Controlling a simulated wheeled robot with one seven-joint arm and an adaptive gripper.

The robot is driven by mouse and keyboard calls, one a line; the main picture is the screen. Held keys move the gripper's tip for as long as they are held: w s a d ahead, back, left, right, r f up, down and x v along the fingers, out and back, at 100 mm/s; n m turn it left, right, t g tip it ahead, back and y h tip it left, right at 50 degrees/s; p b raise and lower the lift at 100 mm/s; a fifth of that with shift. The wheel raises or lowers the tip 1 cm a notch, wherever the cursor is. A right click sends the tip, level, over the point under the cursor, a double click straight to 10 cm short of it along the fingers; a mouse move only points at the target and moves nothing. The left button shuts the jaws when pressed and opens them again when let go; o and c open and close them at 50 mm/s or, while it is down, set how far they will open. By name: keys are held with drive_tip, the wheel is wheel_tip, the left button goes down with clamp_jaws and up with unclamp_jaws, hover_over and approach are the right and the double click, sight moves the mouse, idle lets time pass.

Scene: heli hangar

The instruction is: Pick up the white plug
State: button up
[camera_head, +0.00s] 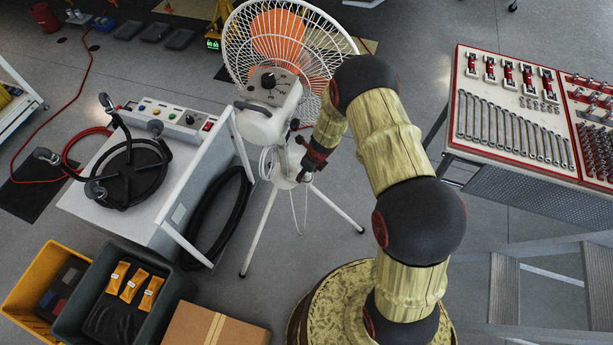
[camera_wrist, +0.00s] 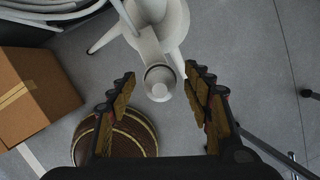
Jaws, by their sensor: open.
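A pale round-ended piece (camera_wrist: 159,83) shows in the wrist view between my open fingers, in front of the white fan stand. I cannot tell for sure whether it is the white plug or a knob on the stand. In the head view a white cord (camera_head: 265,160) hangs looped at the stand of the white fan (camera_head: 285,45), and no plug can be made out clearly there. My gripper (camera_wrist: 157,78) is open, with one finger on each side of the pale piece and no clear contact. In the head view my gripper (camera_head: 304,176) is beside the fan stand.
A white cart (camera_head: 130,215) with a control panel and a black coiled hose stands left of the fan. A cardboard box (camera_head: 215,325) and bins are at the lower left. A tool table (camera_head: 515,185) is at the right. The fan's legs spread across grey floor.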

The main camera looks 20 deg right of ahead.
drive_tip(key=shift+c, duration=0.4)
drive_tip(key=c, duration=1.1)
drive_tip(key=shift+c, duration=0.2)
